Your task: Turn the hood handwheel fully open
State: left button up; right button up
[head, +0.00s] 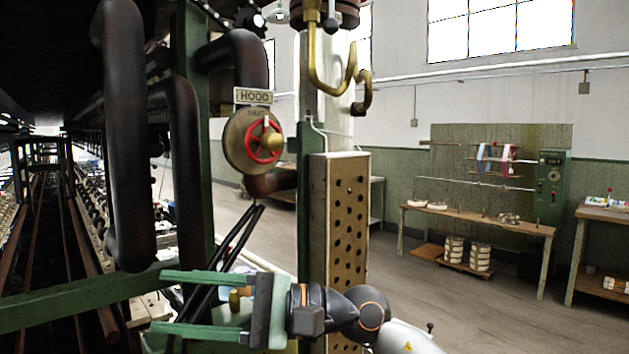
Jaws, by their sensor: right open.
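The hood handwheel (273,147) is a small red wheel with a brass-coloured hub. It sits on a round, brownish plate (236,140) under a sign reading HOOD (253,96). A white mark shows at the wheel's top. My right gripper (158,302) is below the wheel and to its left, apart from it. Its two green fingers point left and are spread wide, with nothing held between them. My left gripper is not in view.
Dark thick pipes (128,130) and a green post stand left of the wheel. A perforated box (348,220) stands right of it. A green beam (80,300) crosses at lower left. A workbench (480,222) stands at the far wall, with open floor before it.

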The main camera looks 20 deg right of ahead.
notch_tip(320, 180, up, 3)
jog(key=d+n+t+h+b, duration=0.1)
jog(key=d+n+t+h, duration=0.15)
jog(key=n, duration=0.45)
jog(key=n+t+h+b, duration=0.3)
jog(key=n+t+h, duration=0.3)
jog(key=t+h, duration=0.35)
send_near(277, 142)
jog(key=x, duration=0.3)
jog(key=p+x, duration=0.1)
jog(key=x, duration=0.4)
jog(key=shift+w+a+r+p, duration=0.1)
jog(key=shift+w+p, duration=0.1)
jog(key=shift+p, duration=0.15)
jog(key=shift+w+a, duration=0.15)
jog(key=shift+w, duration=0.25)
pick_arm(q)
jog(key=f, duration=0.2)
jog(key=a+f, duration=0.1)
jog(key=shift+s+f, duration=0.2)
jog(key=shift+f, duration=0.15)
pick_arm(e)
grip_shut()
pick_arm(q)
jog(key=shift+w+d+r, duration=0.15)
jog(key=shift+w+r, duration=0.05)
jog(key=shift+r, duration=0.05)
